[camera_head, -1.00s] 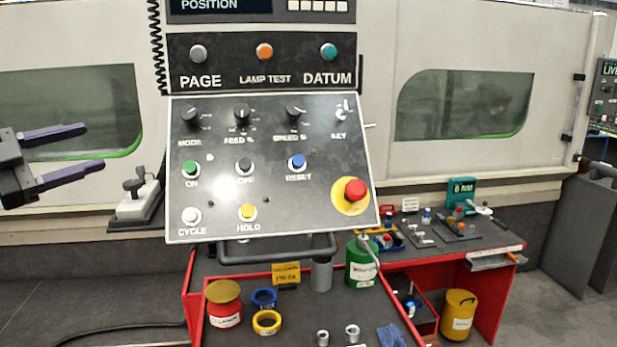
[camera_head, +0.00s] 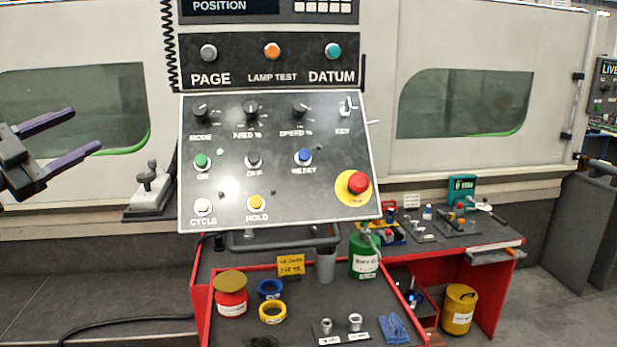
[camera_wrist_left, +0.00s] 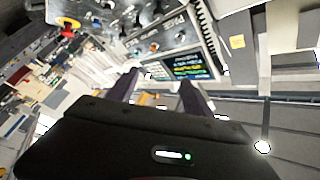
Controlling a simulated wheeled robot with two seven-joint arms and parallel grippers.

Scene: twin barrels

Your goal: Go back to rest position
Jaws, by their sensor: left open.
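My left gripper (camera_head: 86,138) is at the left edge of the head view, open and empty. Its two purple-grey fingers point right, apart, toward the control panel (camera_head: 275,213) but clear of it. In the left wrist view its fingers (camera_wrist_left: 160,92) are spread with nothing between them, and the panel's screen (camera_wrist_left: 178,66) lies beyond. The panel carries several knobs and buttons, among them a red emergency button (camera_head: 358,183) on a yellow disc. My right gripper is not in view.
A red-framed cart (camera_head: 200,310) below the panel holds tins and tape rolls. A red bench (camera_head: 490,300) with tools stands at the right, with a yellow bin (camera_head: 458,309) under it. A large grey machine (camera_head: 560,100) fills the back.

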